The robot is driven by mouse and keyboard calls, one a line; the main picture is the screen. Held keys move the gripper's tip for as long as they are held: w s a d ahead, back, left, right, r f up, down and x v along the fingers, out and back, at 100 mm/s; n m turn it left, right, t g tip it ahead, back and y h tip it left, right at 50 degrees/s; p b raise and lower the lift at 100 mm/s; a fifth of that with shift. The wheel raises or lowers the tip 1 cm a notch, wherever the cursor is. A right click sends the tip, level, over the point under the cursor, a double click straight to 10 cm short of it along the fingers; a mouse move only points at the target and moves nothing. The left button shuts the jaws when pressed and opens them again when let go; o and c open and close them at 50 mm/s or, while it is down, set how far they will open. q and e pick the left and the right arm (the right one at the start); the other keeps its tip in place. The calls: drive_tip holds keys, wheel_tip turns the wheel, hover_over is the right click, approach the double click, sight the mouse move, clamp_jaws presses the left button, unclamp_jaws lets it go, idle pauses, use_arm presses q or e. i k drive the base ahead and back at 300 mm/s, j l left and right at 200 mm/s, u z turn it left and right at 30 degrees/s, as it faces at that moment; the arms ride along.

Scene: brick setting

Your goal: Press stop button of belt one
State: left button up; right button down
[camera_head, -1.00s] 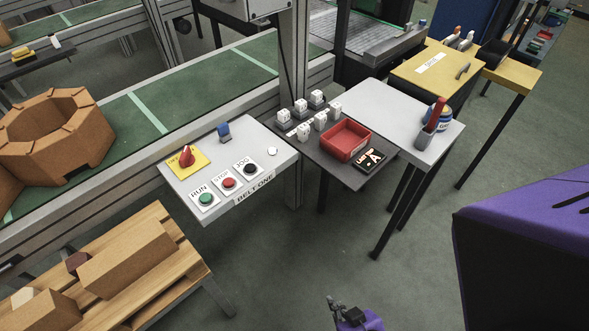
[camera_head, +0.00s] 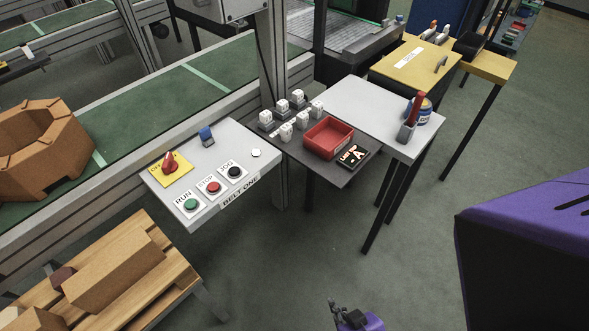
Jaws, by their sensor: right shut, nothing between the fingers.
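The control panel (camera_head: 219,152) labelled "BELT ONE" is a light grey sloped plate left of centre. Its red button (camera_head: 213,187) on a white "STOP" label sits between the green "RUN" button (camera_head: 191,204) and the black "JOG" button (camera_head: 234,171). My right gripper (camera_head: 335,304) shows at the bottom edge, small and dark with a purple link. It is shut and empty, over the floor, well in front of the panel and apart from it. My left gripper is not in view.
Right of the panel, a dark shelf holds a red tray (camera_head: 328,136) and several white blocks. A grey table (camera_head: 376,105) carries a cup with a red-handled tool. A wooden pallet (camera_head: 172,262) with cardboard boxes stands at lower left. The green conveyor (camera_head: 150,105) runs behind. Floor between is clear.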

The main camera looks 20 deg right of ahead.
sight(212, 187)
drive_tip(key=i+l, duration=0.1)
drive_tip(key=l, duration=0.35)
drive_tip(key=i+l, duration=0.1)
drive_tip(key=l, duration=0.3)
drive_tip(key=i+l, duration=0.1)
drive_tip(key=l, duration=0.35)
drive_tip(key=u, duration=1.9)
